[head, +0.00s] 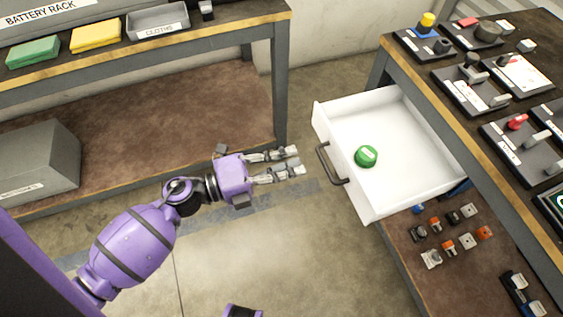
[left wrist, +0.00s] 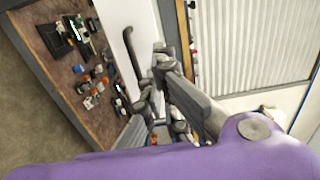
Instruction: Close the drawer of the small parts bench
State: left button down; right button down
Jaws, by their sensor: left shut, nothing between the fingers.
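The white drawer (head: 401,116) of the small parts bench (head: 404,75) is pulled far out, with its inside open to view. Its dark bar handle (head: 328,163) is on the drawer front, facing my left arm. A round green item (head: 366,156) lies inside the drawer. My left gripper (head: 297,161) is shut and empty, just left of the handle and apart from it. In the left wrist view the white drawer front (left wrist: 113,22) and the handle (left wrist: 130,55) show beyond my fingers (left wrist: 154,72).
Trays of knobs and switches (head: 475,90) cover the bench top. Several small orange and grey parts (head: 448,247) lie on the lower shelf below the drawer. A battery rack (head: 265,27) with coloured cloths stands at left. Bare floor (head: 270,260) lies between them.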

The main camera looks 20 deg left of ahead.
aim_at(340, 148)
pick_arm(q)
jog(key=x, duration=0.9)
jog(key=shift+w+d, duration=0.1)
jog(key=shift+d, duration=0.05)
pick_arm(e)
jog(key=shift+s+f, duration=0.1)
jog(key=shift+s, duration=0.55)
jog(key=shift+w+a, duration=0.1)
jog(key=shift+w, duration=0.1)
pick_arm(q)
jog(key=shift+w+d, duration=0.3)
jog(key=shift+d, duration=0.1)
jog(key=p+x, duration=0.1)
jog(key=x, duration=0.5)
jog(key=shift+w+d+r, duration=0.1)
jog(key=shift+w+d, duration=0.15)
jog(key=shift+d, duration=0.1)
jog(key=x, duration=1.1)
jog(key=shift+w+d, duration=0.15)
jog(key=shift+d, duration=0.05)
pick_arm(e)
jog(key=shift+r, duration=0.2)
jog(key=shift+w, duration=0.25)
